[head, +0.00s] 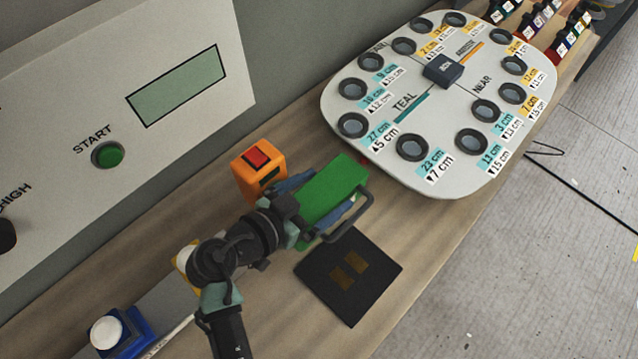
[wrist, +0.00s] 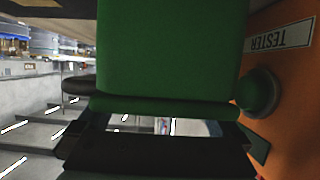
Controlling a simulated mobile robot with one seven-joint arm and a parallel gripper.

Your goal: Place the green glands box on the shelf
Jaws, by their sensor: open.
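The green glands box (head: 336,190) is in the middle of the head view, at the end of my arm. My gripper (head: 318,205) is open, with its blue-grey fingers on either side of the box, partly hidden by it. I cannot tell whether the fingers touch it or whether the box rests on the bench. In the wrist view the green box (wrist: 172,50) fills the upper middle, close to the camera. No shelf can be clearly made out in either view.
An orange tester (head: 258,170) with a red top stands close to the box and also shows in the wrist view (wrist: 290,80). A black mat (head: 372,255) lies on the bench (head: 420,235). A white board with round holes (head: 430,90) lies beyond. A grey START panel (head: 110,80) stands left.

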